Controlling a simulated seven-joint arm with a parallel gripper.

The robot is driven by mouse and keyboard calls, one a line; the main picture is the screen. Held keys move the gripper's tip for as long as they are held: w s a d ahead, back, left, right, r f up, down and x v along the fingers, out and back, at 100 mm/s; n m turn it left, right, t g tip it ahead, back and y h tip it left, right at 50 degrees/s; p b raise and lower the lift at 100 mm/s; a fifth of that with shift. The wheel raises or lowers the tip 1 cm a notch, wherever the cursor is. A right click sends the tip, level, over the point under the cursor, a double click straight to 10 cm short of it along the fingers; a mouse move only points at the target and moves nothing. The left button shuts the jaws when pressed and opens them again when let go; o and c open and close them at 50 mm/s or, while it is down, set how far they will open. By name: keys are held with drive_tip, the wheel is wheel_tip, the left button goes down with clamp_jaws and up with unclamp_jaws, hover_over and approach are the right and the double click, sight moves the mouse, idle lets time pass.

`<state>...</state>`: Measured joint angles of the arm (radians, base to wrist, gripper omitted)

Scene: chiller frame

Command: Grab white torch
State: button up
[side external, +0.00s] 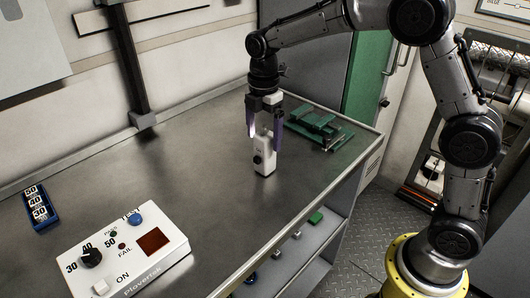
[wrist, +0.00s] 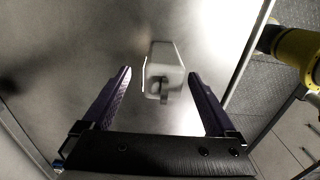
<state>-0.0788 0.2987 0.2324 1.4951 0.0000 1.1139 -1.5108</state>
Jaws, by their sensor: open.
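The white torch (side external: 264,158) stands upright on the metal workbench (side external: 200,190), a white block with a dark round button on its side. My gripper (side external: 264,131) points down over it, its two purple fingers open and on either side of the torch's upper part. In the wrist view, the torch (wrist: 163,72) lies between and just beyond the two fingertips of my gripper (wrist: 160,75), with visible gaps at both sides. I see no clear contact between the fingers and the torch.
A green metal fixture (side external: 320,127) stands close behind and right of the torch. The bench middle is clear.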

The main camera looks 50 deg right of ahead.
sight(265, 149)
drive_tip(key=shift+s+f, duration=0.2)
drive_tip(key=shift+f, duration=2.15)
drive_tip(key=shift+r, duration=0.1)
clamp_jaws()
